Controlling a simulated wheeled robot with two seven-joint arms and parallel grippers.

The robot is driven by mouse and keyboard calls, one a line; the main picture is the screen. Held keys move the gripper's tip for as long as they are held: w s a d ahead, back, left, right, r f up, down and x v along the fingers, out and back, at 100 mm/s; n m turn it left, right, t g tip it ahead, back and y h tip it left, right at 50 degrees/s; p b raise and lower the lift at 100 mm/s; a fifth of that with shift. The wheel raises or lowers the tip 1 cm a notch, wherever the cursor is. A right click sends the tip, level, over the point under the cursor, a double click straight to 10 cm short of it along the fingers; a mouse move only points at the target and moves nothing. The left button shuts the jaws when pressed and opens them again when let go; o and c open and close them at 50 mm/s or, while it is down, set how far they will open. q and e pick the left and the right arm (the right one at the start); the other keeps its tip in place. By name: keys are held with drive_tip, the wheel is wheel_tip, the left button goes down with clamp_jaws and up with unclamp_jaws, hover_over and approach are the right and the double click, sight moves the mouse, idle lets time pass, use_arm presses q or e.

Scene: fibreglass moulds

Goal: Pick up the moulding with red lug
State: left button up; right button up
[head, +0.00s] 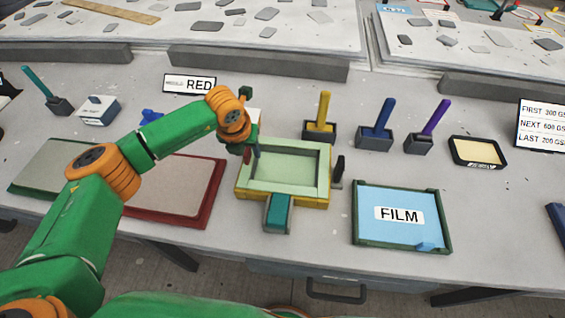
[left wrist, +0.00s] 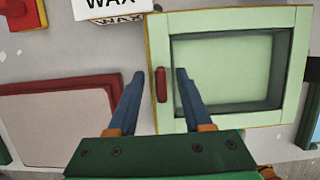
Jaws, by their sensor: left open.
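The moulding (head: 290,194) is a pale green rectangular tray with a raised rim and a sunken middle. It sits in a yellow mould (head: 228,192) at the centre of the bench. Its red lug (left wrist: 161,85) stands at its left edge in the left wrist view, and shows small beside my gripper in the head view (head: 247,156). My left gripper (left wrist: 160,74) is open, with one blue finger on each side of the red lug; I cannot tell whether either touches it. In the head view my left gripper (head: 251,148) is over the moulding's left rim. My right gripper is out of view.
A teal block (head: 278,214) juts from the mould's front and a dark upright piece (head: 338,168) stands at its right. A red-edged panel (head: 207,212) lies left, a FILM tray (head: 370,235) right. Several coloured-handled tools stand behind, near a RED sign (head: 190,84).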

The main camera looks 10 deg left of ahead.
use_arm(q)
drive_tip(key=shift+s+r, duration=0.1)
clamp_jaws()
idle(1.2)
